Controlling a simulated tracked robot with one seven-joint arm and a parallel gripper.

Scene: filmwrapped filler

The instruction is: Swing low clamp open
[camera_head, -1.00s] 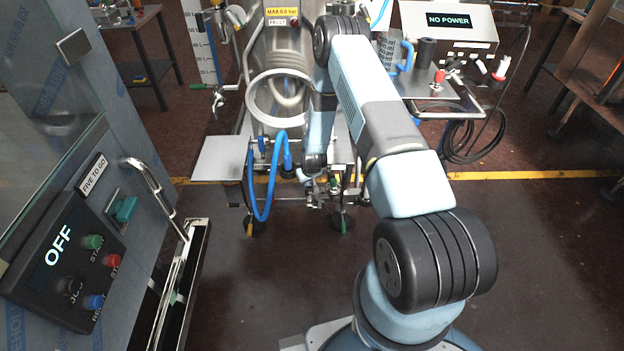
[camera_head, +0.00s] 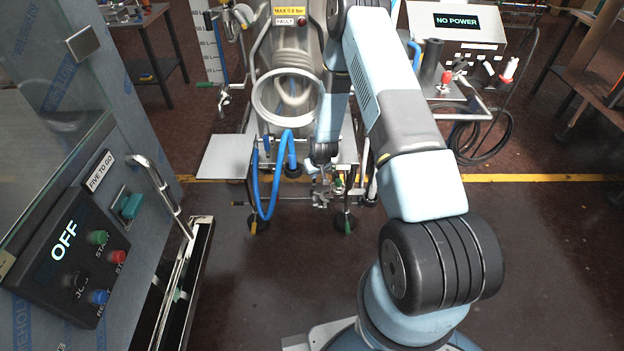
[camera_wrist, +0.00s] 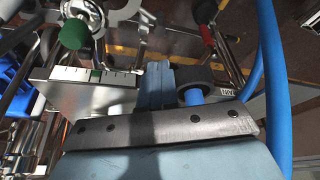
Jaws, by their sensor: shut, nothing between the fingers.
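My gripper (camera_wrist: 158,76) is shut and empty in the wrist view, past the dark bolted edge of my wrist. In the head view my arm reaches down to the low metal fittings (camera_head: 322,196) at the front of the steel vessel's stand, and its fingers are hard to make out. In the wrist view a green knob (camera_wrist: 74,33) on a bright metal fitting shows at the upper left, beyond a silver block. I cannot clearly pick out the low clamp or tell whether it is open; it is small among the fittings and partly hidden by my arm.
A blue hose (camera_head: 270,190) loops in front of the stand and passes close on the right in the wrist view (camera_wrist: 278,90). A flat plate (camera_head: 224,156) juts out left of the stand. A control cabinet (camera_head: 75,255) stands at left. The floor in front is clear.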

